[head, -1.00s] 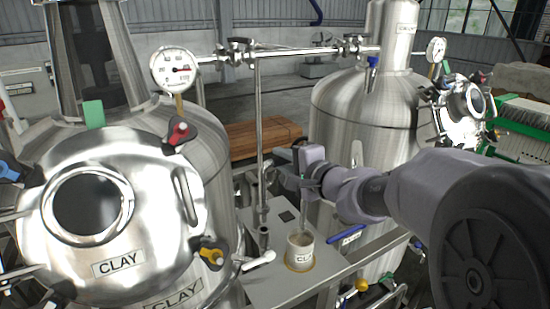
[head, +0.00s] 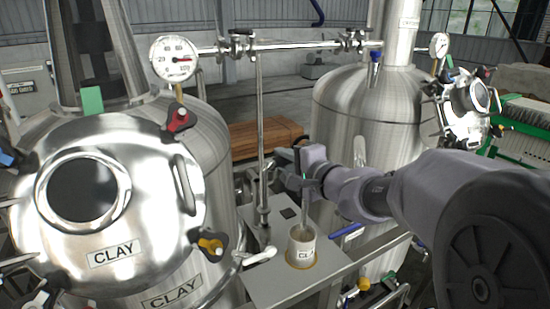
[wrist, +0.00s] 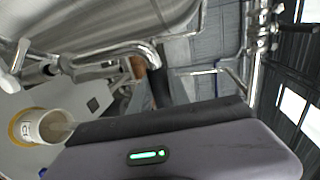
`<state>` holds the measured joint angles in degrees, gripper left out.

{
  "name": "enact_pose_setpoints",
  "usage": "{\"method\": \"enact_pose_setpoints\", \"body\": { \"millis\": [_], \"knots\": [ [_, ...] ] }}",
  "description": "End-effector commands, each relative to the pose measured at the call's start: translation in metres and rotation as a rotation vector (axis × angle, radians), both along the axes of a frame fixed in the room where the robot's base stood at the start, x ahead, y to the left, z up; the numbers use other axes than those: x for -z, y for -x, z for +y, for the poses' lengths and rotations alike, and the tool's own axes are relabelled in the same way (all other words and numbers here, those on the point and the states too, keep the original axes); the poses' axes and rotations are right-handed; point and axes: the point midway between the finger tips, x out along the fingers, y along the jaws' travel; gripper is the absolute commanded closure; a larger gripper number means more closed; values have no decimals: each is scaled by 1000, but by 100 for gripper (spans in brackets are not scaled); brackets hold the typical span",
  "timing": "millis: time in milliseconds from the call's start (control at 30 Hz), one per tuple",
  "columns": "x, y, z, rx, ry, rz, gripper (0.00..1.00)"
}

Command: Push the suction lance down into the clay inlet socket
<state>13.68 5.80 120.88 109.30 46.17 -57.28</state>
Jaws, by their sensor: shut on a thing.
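The clay inlet socket (head: 301,254) is a pale labelled cup with a tan ring at its base, on a grey metal plate. My gripper (head: 303,178) is above it, shut on the suction lance (head: 304,211), a thin grey rod that hangs near upright. The lance's lower end meets the socket's mouth; I cannot tell how deep it is. In the wrist view the socket (wrist: 41,128) is at the lower left, and a faint greyish part of the lance (wrist: 62,128) reaches its mouth. The lance's upper part is hidden by my gripper.
The large steel clay tank (head: 120,205) stands left of the plate (head: 270,285), and a second steel tank (head: 355,125) stands behind and right. A vertical pipe (head: 261,150) and a white-handled valve (head: 260,255) are close left of the socket. A blue handle (head: 346,231) is to its right.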

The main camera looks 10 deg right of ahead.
Motion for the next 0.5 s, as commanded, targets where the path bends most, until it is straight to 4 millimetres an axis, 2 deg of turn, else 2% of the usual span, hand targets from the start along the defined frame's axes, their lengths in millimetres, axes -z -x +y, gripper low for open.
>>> {"method": "enact_pose_setpoints", "body": {
  "millis": [500],
  "knots": [
    [11,0,0,0,1,-1,100]
  ]
}}
